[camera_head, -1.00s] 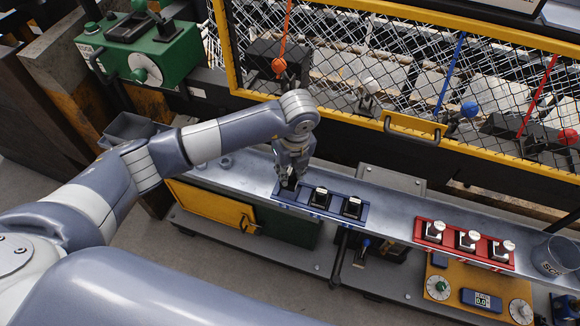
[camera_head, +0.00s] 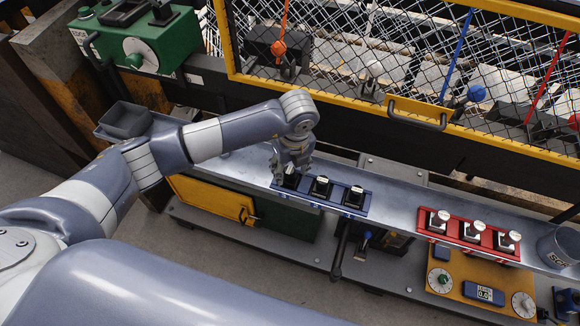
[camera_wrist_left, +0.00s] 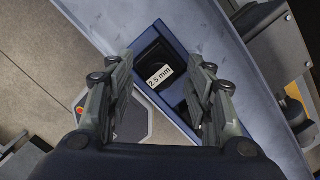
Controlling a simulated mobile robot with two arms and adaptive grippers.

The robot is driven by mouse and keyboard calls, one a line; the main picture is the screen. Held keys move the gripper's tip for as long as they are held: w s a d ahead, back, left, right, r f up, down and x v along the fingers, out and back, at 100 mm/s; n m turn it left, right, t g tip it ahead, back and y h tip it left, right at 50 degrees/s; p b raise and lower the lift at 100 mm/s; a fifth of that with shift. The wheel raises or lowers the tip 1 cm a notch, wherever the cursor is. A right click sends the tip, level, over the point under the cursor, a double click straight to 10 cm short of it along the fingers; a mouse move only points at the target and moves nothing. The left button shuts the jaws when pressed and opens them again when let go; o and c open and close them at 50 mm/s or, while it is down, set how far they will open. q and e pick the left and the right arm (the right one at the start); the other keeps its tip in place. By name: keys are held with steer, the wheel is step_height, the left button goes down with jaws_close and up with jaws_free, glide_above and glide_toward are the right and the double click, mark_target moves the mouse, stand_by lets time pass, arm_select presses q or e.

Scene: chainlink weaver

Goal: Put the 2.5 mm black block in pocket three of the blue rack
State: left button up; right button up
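The blue rack (camera_head: 335,204) lies on the grey ledge and has three pockets in a row, with a dark block in each. The black block labelled "2.5 mm" (camera_wrist_left: 155,62) sits in the end pocket of the blue rack (camera_wrist_left: 178,42) in the left wrist view. In the head view this black block (camera_head: 291,179) is in the leftmost pocket, partly hidden by my fingers. My left gripper (camera_head: 290,167) is just above it. In the wrist view my left gripper (camera_wrist_left: 163,75) has its fingers apart, one either side of the block, with clear gaps. My right gripper is not in view.
A red rack (camera_head: 466,243) with three silver-topped blocks stands to the right on the ledge, near a grey cup (camera_head: 560,250). A yellow-framed mesh fence (camera_head: 400,60) rises behind. A black lever (camera_head: 339,250) hangs below the blue rack.

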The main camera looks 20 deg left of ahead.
arm_select(q)
steer(key=shift+f, duration=0.1)
step_height(320, 180, up, 12)
steer(key=s+d, duration=0.1)
steer(key=shift+s, duration=0.15)
steer(key=shift+s+d+f, duration=0.1)
stand_by(0.7)
